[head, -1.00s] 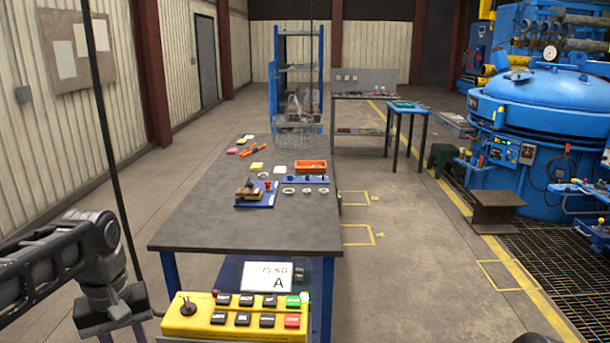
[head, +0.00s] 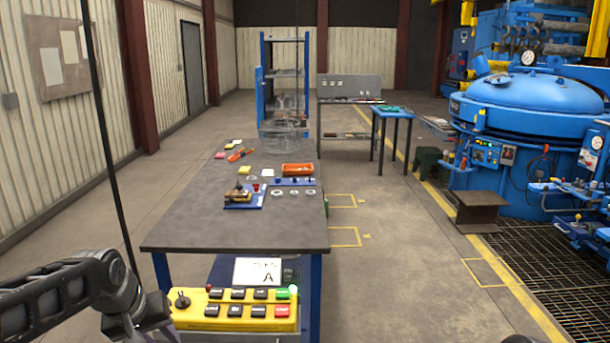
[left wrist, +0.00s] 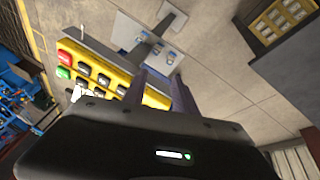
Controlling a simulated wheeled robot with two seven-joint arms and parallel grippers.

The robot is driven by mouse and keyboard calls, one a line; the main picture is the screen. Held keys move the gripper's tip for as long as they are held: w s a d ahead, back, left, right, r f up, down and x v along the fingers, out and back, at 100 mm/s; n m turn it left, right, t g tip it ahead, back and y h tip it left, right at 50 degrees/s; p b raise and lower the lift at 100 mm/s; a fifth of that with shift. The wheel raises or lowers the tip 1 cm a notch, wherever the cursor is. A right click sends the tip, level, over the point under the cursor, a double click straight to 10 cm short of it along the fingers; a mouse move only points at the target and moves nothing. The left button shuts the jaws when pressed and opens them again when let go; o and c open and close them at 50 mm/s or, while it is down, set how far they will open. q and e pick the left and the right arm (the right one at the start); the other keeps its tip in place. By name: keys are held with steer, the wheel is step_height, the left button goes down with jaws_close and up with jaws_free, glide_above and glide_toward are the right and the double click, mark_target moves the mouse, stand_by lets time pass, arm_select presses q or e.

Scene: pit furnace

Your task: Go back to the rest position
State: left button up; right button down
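My left arm comes in from the lower left in the head view. Its gripper (head: 150,322) is beside the left end of a yellow button pendant (head: 236,310). In the left wrist view the two fingers (left wrist: 166,92) stand apart with nothing seen between them. The pendant (left wrist: 98,72) shows beyond them, on a stand with a flat base on the floor. I cannot tell the exact gap between gripper and pendant. My right gripper is out of view.
A blue furnace (head: 530,100) and floor grating (head: 565,260) are on the right. Floor between table and furnace is mostly clear.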

arm_select(q)
steer(key=s+d+f+m+h, duration=0.1)
steer(key=d+f, duration=0.6)
steer(key=f, duration=0.5)
steer(key=s+d+f+m+h, duration=0.1)
steer(key=s+d+f, duration=0.1)
steer(key=d+f, duration=0.8)
steer(key=s+d+f+g, duration=0.1)
steer(key=s+d+f, duration=0.1)
steer(key=s+f, duration=0.6)
steer(key=s+d+f+g+h, duration=0.1)
steer(key=s+d+f+g, duration=0.1)
steer(key=s+f, duration=0.7)
steer(key=s, duration=0.5)
steer(key=shift+d+g, duration=0.2)
steer(key=shift+g, duration=0.1)
steer(key=shift+c, duration=0.5)
